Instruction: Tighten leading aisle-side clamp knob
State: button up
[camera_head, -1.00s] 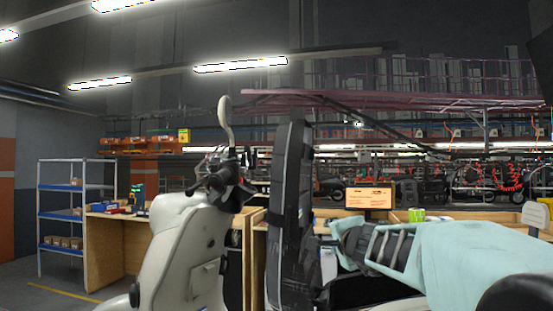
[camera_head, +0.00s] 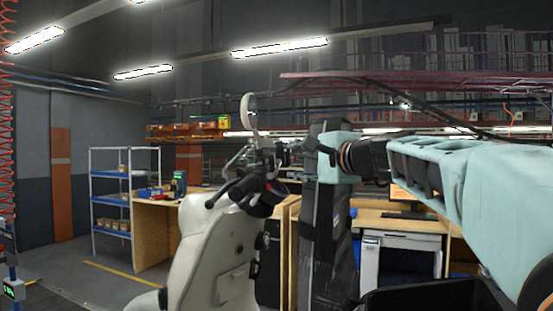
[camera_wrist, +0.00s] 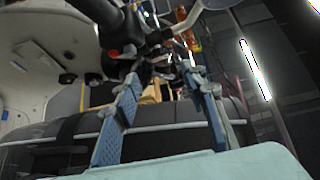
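No clamp knob can be made out in any view. A white scooter (camera_head: 222,250) stands left of centre in the head view, with a dark handlebar (camera_head: 240,187) and a round mirror (camera_head: 249,112) on top. My pale teal arm reaches in from the right. My gripper (camera_head: 285,150) is at its end, beside the handlebar, small and partly lost against dark parts. In the wrist view my gripper (camera_wrist: 163,82) has its two blue-padded fingers spread apart with nothing clearly held. The dark handlebar (camera_wrist: 135,45) lies just beyond the fingertips; contact cannot be told.
Wooden benches (camera_head: 152,235) and a blue-white shelf rack (camera_head: 110,205) are behind on the left. A white cabinet (camera_head: 402,262) stands at right. Open floor shows at lower left.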

aim_at(275, 162)
jog(key=p+x, duration=0.3)
jog(key=x, duration=0.7)
jog(key=shift+d, duration=0.1)
grip_shut()
jog(key=shift+f, duration=0.1)
jog(key=b, duration=0.3)
jog(key=shift+f+t, duration=0.25)
jog(key=shift+t, duration=0.05)
jog(key=n+b, duration=0.1)
jog(key=b, duration=0.3)
jog(key=shift+r+t+y, duration=0.15)
jog(key=shift+t+y, duration=0.15)
jog(key=shift+r, duration=0.1)
